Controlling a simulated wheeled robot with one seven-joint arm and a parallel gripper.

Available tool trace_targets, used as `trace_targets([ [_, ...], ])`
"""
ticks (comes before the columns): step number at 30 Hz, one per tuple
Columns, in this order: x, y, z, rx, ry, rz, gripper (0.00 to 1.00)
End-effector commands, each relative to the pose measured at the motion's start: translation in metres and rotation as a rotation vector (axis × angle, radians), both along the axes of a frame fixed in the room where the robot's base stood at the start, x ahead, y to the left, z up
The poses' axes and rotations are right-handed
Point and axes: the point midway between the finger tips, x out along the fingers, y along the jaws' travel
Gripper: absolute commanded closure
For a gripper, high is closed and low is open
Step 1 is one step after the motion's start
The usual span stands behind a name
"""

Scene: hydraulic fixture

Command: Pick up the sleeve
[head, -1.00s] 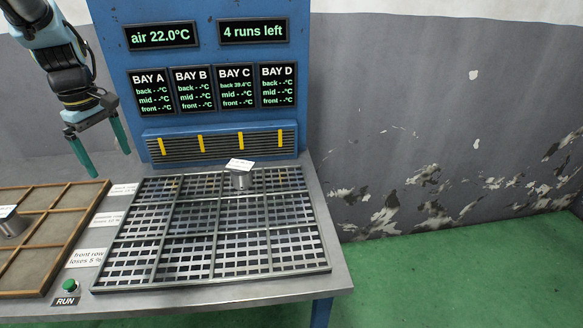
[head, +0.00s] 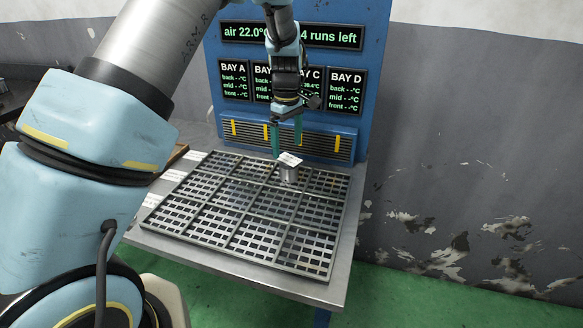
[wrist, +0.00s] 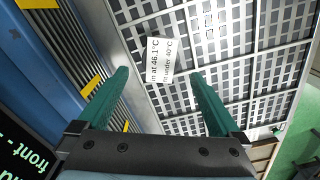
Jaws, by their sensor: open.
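The sleeve (head: 289,173) is a small grey metal cylinder with a white printed tag on top. It stands upright in the back row of the grid, in front of the BAY C side of the panel. My gripper (head: 287,143) hangs fingers-down just above it, with two green fingers apart and empty. In the wrist view, the sleeve's tag (wrist: 160,61) shows between and just beyond the open fingertips (wrist: 160,75). Part of its text reads 46.1°C and under 40°C. The sleeve's body is mostly hidden under the tag there.
The metal grid rack (head: 238,248) covers most of the steel table (head: 325,294). A blue panel (head: 376,60) with displays and a yellow-marked vent (head: 340,146) rises close behind the gripper. A wooden tray's edge (head: 178,154) shows at left. Other grid cells look empty.

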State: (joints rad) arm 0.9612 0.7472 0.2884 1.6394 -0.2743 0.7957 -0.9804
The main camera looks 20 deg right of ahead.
Motion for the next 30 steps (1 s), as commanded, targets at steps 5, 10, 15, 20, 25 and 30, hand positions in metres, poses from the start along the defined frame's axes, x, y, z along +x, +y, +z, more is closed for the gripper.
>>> trace_targets([
  [5,-0.001,0.000,-0.011,0.000,0.001,0.000,0.00],
  [10,-0.007,-0.002,-0.033,0.004,0.003,-0.001,0.00],
  [15,-0.007,-0.003,-0.054,0.001,0.000,0.000,0.00],
  [20,-0.007,-0.003,-0.059,0.001,-0.002,0.000,0.00],
  [25,-0.007,-0.003,-0.059,0.001,-0.002,0.000,0.05],
  [30,-0.007,-0.003,-0.059,0.001,-0.002,-0.001,0.24],
])
